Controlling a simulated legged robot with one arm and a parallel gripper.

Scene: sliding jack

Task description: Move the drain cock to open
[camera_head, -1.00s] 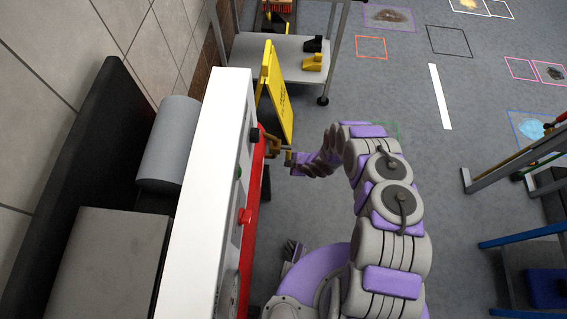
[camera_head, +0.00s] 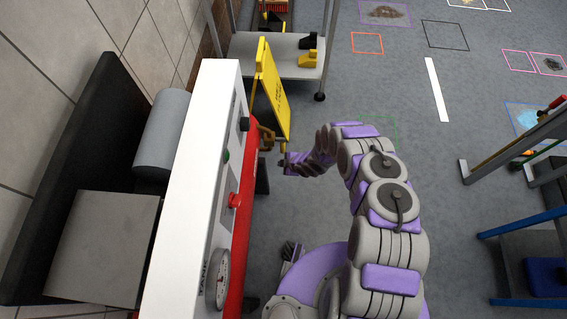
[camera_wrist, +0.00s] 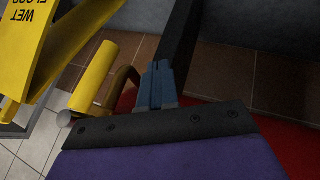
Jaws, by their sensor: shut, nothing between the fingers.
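The drain cock (camera_head: 265,136) is a small brass-coloured fitting on the end of the red tank (camera_head: 244,190), beyond the white panel. In the wrist view, a curved brass piece (camera_wrist: 122,84) and a thick yellow cylinder (camera_wrist: 94,76) with a pale end show left of my fingers; they appear to be parts of the cock. My gripper (camera_head: 281,166) is just right of and below the cock in the head view. In the wrist view my gripper (camera_wrist: 157,82) is shut and empty, beside the brass piece. I cannot tell whether they touch.
A yellow wet-floor sign (camera_head: 271,88) stands just behind the cock and also shows in the wrist view (camera_wrist: 30,45). A grey cart (camera_head: 280,58) stands at the back. The white panel (camera_head: 190,170) carries buttons and a gauge (camera_head: 217,278).

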